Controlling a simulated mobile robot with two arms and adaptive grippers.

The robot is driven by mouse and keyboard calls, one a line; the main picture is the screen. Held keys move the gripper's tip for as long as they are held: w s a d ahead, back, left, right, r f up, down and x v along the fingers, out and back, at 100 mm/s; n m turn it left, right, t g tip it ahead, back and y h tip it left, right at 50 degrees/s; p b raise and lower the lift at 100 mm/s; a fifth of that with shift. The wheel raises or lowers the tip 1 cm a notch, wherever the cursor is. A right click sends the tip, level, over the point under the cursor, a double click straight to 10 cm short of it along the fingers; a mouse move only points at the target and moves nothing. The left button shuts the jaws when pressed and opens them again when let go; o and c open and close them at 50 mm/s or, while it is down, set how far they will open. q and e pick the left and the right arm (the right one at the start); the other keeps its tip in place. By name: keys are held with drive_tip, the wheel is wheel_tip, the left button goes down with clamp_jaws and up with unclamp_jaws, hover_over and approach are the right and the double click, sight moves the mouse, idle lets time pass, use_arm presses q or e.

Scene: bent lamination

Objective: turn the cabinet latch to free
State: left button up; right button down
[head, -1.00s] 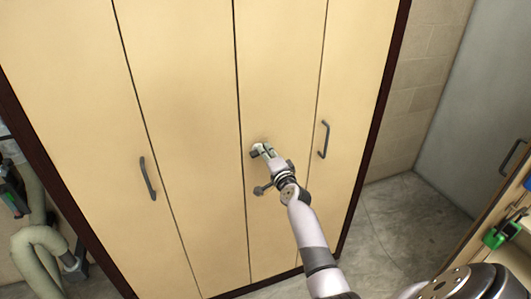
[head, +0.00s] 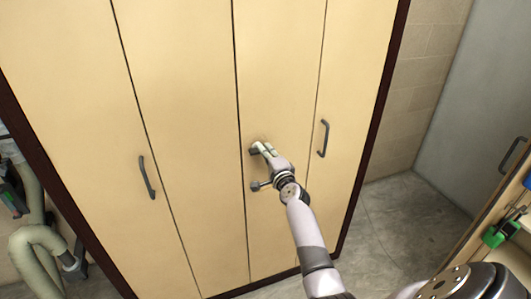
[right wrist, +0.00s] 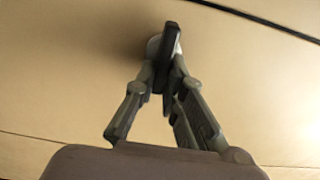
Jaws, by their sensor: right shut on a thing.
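The cabinet (head: 185,130) has tall, pale wooden doors that look shut. Its latch is a small dark piece (head: 253,152) on the door right of the middle seam, largely hidden by my right gripper (head: 262,149). In the right wrist view the latch (right wrist: 171,40) is a dark bar standing nearly upright on a pale round base. My right gripper (right wrist: 167,75) is shut on it, with the fingertips on either side of the bar. My left gripper is in neither view.
Dark bar handles sit on the left door (head: 147,177) and the far right door (head: 323,138). A pale hose (head: 38,250) stands at lower left. Shelving with a green item (head: 500,232) is at right. Grey floor (head: 390,220) lies clear between cabinet and shelving.

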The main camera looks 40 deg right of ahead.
drive_tip(key=c, duration=1.7)
unclamp_jaws()
drive_tip(key=shift+o, duration=0.2)
drive_tip(key=v, duration=1.2)
drive_tip(key=shift+f, duration=0.1)
